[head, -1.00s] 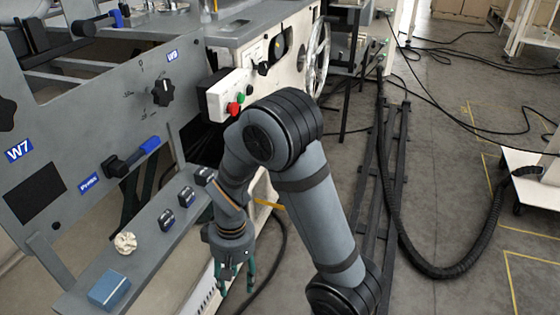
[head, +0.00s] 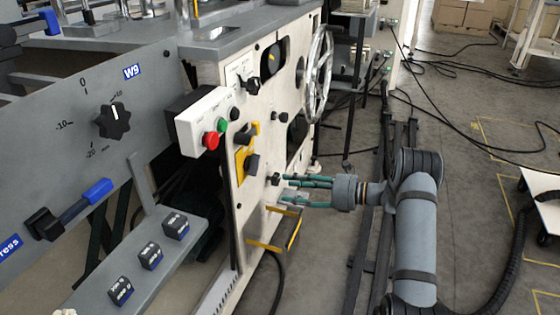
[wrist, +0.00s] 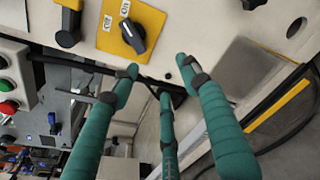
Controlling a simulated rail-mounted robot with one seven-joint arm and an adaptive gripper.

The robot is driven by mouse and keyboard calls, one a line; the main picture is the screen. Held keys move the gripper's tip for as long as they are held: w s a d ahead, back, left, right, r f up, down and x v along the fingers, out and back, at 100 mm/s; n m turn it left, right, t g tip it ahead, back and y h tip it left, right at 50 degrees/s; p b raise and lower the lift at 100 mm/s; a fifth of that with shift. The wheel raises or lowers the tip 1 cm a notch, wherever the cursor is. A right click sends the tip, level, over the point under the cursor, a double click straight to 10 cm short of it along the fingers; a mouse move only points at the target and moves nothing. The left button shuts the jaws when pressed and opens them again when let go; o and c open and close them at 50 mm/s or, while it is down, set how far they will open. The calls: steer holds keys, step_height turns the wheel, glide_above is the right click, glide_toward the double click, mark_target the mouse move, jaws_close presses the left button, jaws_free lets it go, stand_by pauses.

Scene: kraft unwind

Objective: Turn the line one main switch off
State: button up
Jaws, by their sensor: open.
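A yellow plate (head: 241,160) with a dark rotary switch (head: 251,166) is on the white machine front. In the wrist view the plate (wrist: 108,40) is at the top, with two small white labels. The switch (wrist: 132,36) shows there with its pale mark toward the upper left; the label text is hard to read. My gripper (head: 285,189) is open and empty, to the right of and a little below the plate, with its fingers pointing left toward the machine front. In the wrist view its three green fingers (wrist: 160,78) are spread below the switch, touching nothing I can make out.
A button box (head: 202,122) with red and green buttons juts out left of the plate. A second black handle (head: 253,129) is just above it. A handwheel (head: 318,75) stands above my gripper. A yellow-edged bracket (head: 294,233) sticks out below.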

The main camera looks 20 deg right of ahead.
mark_target(257, 167)
steer(key=w+a+r+m+b, duration=0.1)
steer(key=w+a, duration=0.1)
steer(key=w+a+r+m+t+y+b, duration=0.1)
steer(key=w+a, duration=0.1)
steer(key=a, duration=0.1)
steer(key=w+a+r+m+b, duration=0.1)
steer(key=w+a+r, duration=0.1)
steer(key=a, duration=0.1)
steer(key=shift+m, duration=0.3)
steer(key=shift+w+a+r+t, duration=0.15)
steer(key=shift+w+a+t, duration=0.2)
steer(key=shift+a, duration=0.1)
steer(key=shift+c, duration=1.3)
jaws_close()
